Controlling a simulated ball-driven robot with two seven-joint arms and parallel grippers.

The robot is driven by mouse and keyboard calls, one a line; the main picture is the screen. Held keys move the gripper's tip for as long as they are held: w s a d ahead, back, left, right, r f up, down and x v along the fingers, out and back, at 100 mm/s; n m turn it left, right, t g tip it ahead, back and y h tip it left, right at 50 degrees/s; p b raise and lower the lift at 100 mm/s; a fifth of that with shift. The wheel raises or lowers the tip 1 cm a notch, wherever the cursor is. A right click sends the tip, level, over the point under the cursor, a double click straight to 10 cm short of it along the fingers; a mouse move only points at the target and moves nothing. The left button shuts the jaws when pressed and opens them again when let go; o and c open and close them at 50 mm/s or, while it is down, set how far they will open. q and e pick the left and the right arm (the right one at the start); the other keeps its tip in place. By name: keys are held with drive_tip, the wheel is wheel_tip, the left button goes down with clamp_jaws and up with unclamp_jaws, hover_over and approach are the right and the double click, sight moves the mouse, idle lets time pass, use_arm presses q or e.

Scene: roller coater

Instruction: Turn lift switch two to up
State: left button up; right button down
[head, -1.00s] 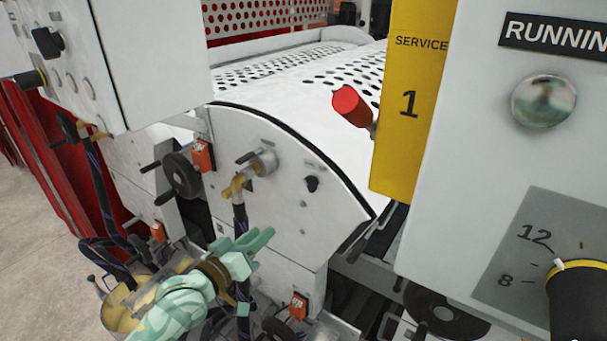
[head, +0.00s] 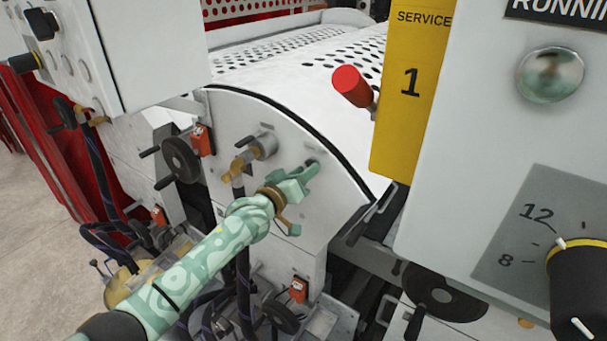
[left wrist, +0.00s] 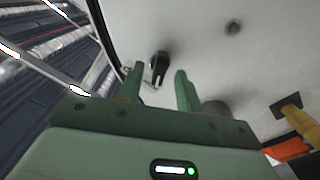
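The lift switch is a small black rotary knob (left wrist: 159,66) on the white curved side panel (head: 233,120) of the machine. In the left wrist view it lies between the fingertips, closer to the left finger, with a gap visible on both sides. My left gripper (head: 305,174) is green and open, its tips at the panel; in the head view it hides most of the knob. The wrist view shows both fingers (left wrist: 158,80) apart and nothing held. I cannot read the label at the knob. My right gripper is out of view.
A brass valve (head: 243,160) sits left of my gripper, with a dark handwheel (head: 180,160) further left. A red-tipped lever (head: 350,86) stands above right. A yellow service post (head: 405,100) and a control panel (head: 470,130) close off the right side.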

use_arm(q)
drive_tip(key=shift+w+d, duration=0.1)
drive_tip(key=shift+w, duration=0.05)
drive_tip(key=shift+c, duration=0.2)
clamp_jaws()
